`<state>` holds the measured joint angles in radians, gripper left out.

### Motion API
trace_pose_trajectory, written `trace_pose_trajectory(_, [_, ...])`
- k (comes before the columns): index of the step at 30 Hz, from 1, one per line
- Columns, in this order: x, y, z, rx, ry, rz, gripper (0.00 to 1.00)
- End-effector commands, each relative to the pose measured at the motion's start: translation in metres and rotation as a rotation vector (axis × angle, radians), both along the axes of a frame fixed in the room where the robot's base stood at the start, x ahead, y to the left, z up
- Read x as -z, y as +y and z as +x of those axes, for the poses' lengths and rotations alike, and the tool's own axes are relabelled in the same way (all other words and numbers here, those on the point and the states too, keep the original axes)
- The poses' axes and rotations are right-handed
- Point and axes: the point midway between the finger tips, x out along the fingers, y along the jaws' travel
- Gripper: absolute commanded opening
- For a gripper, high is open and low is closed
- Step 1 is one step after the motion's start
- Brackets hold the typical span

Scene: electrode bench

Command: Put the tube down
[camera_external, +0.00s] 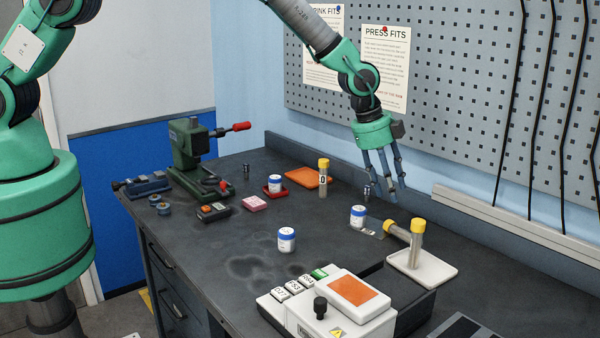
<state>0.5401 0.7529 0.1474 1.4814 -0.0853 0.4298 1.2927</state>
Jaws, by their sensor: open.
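A grey tube with a yellow cap (416,246) stands nearly upright on a small white tray (444,271) at the right of the bench. A second yellow-capped tube (400,233) is tilted or lying behind it, cap to the left, partly hidden by the first. A third yellow-capped tube (323,180) with a dark mark on its label stands upright near the back middle. My gripper (386,194) points down, open, with nothing seen between its fingers. It is above the back of the bench, apart from the tubes in the picture.
White jars stand at the middle (286,240), near my gripper (358,217) and on a red tray (274,184). An orange tray (306,178) lies at the back. A green press (192,158) stands back left. A white device (332,306) fills the front.

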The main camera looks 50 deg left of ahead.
Motion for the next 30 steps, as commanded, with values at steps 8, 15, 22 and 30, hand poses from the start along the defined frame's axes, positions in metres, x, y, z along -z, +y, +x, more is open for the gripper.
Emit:
trace_pose_trajectory(8, [0.003, 0.0, 0.0, -0.001, 0.001, 0.0, 0.42])
trace_pose_trajectory(15, [0.021, -0.003, 0.005, -0.002, 0.002, 0.001, 0.42])
trace_pose_trajectory(22, [0.046, -0.009, 0.012, -0.002, 0.002, 0.001, 0.42])
trace_pose_trajectory(30, [0.072, -0.015, 0.02, -0.002, 0.0, -0.001, 0.42])
